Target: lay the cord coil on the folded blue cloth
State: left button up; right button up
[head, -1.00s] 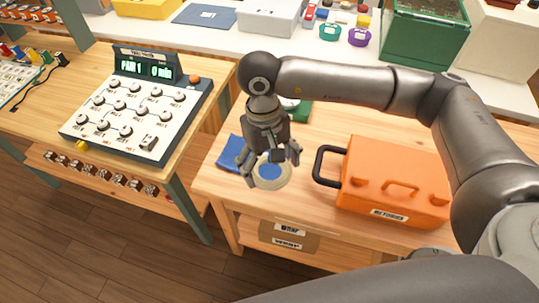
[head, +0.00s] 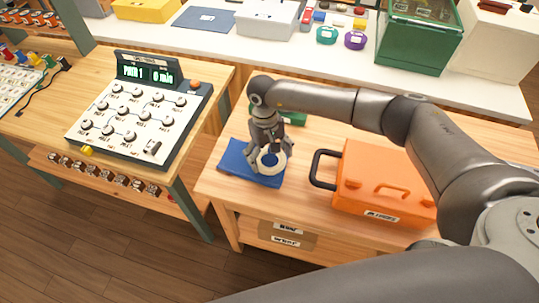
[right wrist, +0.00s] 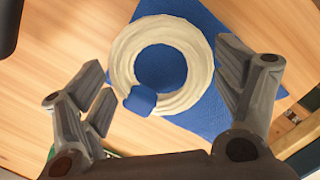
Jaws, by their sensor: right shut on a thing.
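The cord coil is a cream ring (head: 273,171) over the folded blue cloth (head: 235,160) on the wooden table. In the right wrist view the coil (right wrist: 200,68) has a blue tie (right wrist: 139,101) on its near side, and the cloth (right wrist: 215,122) shows through its hole and around it. My right gripper (head: 268,160) points down with its fingers on either side of the coil and is shut on it. I cannot tell whether the coil touches the cloth. My left gripper is not in view.
An orange case (head: 385,185) with a black handle stands right of the cloth. A green object (head: 293,114) lies behind the gripper, partly hidden. A dial panel (head: 135,115) stands on the left table. A gap separates the two tables. Bins line the back counter.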

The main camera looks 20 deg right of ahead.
jog(key=shift+f, duration=0.55)
jog(key=shift+f+b, duration=0.55)
jog(key=shift+b, duration=0.3)
jog(key=shift+s+f, duration=0.1)
jog(key=o, duration=0.9)
jog(key=shift+c, duration=0.2)
